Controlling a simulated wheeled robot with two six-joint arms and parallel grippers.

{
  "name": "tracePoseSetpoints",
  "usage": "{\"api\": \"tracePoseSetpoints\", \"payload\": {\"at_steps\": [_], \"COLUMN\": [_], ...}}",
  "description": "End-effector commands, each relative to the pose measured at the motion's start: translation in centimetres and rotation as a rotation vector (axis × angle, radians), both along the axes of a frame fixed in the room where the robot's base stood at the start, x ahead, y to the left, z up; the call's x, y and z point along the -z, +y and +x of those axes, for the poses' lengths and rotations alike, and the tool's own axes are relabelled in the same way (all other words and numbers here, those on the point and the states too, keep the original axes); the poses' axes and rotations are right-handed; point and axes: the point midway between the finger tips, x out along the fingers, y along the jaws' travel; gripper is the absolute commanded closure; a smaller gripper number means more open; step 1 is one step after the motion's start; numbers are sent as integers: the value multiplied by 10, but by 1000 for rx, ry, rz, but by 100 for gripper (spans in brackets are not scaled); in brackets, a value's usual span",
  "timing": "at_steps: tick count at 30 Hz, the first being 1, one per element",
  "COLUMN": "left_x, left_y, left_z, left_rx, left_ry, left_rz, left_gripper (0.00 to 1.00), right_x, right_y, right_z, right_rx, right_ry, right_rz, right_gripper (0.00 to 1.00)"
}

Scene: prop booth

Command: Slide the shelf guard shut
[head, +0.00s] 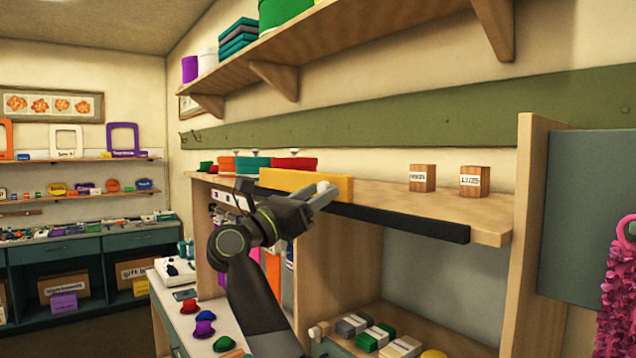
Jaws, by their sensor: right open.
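The shelf guard (290,179) looks like a yellow bar along the front edge of the wooden shelf, at its left part. A dark rail (410,219) runs along the shelf's front edge, to the right of and below the guard. A small pale knob (322,186) shows at the guard's right part, partly covered by my gripper. My right gripper (321,197) is open, with its fingers at the knob; I cannot tell whether they touch it. My left gripper is not in view.
Two small labelled wooden blocks (423,178) (474,181) stand on the shelf (385,190) at right. Green, orange, teal and red items stand behind the guard. A wooden upright (530,200) closes the shelf's right end. Pink fringe (617,290) hangs at far right.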

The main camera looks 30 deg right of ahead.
Motion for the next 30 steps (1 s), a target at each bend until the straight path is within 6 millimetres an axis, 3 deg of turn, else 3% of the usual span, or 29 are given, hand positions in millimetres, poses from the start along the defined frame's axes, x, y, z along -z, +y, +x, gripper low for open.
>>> {"api": "tracePoseSetpoints", "payload": {"at_steps": [11, 22, 30], "left_x": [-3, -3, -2], "left_y": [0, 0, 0], "left_z": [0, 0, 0], "left_rx": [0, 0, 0], "left_ry": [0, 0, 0], "left_rz": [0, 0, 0], "left_gripper": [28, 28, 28], "right_x": [-2, -2, -2], "right_y": [-6, -6, -6], "right_z": [0, 0, -1], "right_rx": [0, 0, 0], "right_ry": [-1, -1, -1], "right_rz": [0, 0, 0], "right_gripper": [52, 98, 100]}}
